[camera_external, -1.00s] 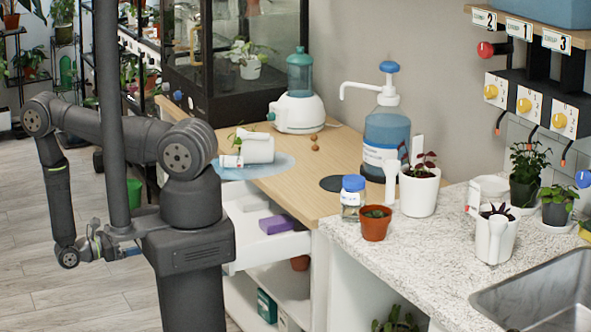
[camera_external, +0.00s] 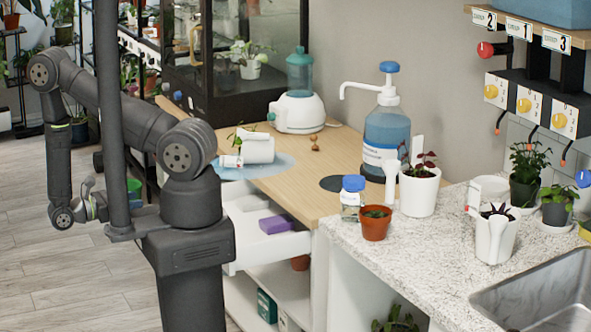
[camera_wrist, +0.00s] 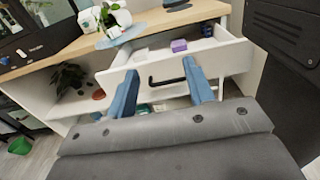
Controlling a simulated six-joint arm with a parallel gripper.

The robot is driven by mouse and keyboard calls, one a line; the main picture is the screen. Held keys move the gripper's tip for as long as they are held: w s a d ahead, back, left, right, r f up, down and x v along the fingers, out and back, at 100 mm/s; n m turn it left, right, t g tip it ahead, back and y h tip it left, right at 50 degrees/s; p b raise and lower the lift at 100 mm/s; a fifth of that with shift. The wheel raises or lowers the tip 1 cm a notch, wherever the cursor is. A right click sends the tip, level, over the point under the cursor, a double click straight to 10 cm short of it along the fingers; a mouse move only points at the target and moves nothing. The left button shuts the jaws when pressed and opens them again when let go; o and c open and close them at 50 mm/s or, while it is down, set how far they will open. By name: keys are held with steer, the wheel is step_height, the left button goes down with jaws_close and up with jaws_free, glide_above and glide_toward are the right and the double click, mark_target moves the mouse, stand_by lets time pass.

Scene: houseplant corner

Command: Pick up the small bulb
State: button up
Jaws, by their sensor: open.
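My gripper (camera_external: 92,207) hangs low at the far left, well away from the counter. In the wrist view my gripper (camera_wrist: 162,88) shows two blue fingers spread apart with nothing between them.
A white drawer (camera_external: 242,232) stands open below the counter, with a purple block (camera_external: 276,224) in it. A white pot (camera_external: 259,148) lies on its side on a blue mat (camera_external: 285,163). The white device (camera_external: 297,112) and a blue pump bottle (camera_external: 386,135) flank the bulbs.

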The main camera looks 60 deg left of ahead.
step_height(320, 180, up, 21)
steer(key=w+a+f+m+g+h, duration=0.7)
steer(key=w+a+m+g+h, duration=0.15)
steer(key=w+a+g, duration=0.2)
steer(key=w+a+m+g+y, duration=0.25)
steer(key=w+a+m, duration=0.2)
steer(key=w, duration=0.45)
steer(key=w+a+m+g+y, duration=0.1)
steer(key=w+a+m+g, duration=0.3)
steer(key=w, duration=0.4)
steer(key=w+d+r+m+y, duration=0.2)
steer(key=w+m+y, duration=0.1)
steer(key=w, duration=1)
steer(key=w+d+r+m+y, duration=0.1)
steer(key=w+r+m+y, duration=0.15)
steer(key=w, duration=0.95)
steer(key=w+d+r+m+y, duration=0.2)
steer(key=w+r, duration=0.1)
steer(key=w, duration=1)
glide_above(315, 145)
steer(key=d, duration=0.1)
steer(key=shift+t, duration=0.3)
steer(key=f, duration=1.1)
steer(key=s+f, duration=0.1)
steer(key=f, duration=0.4)
steer(key=shift+f, duration=0.25)
steer(key=shift+x, duration=2.95)
steer(key=shift+w+d, duration=0.1)
steer(key=shift+d, duration=0.1)
jaws_close()
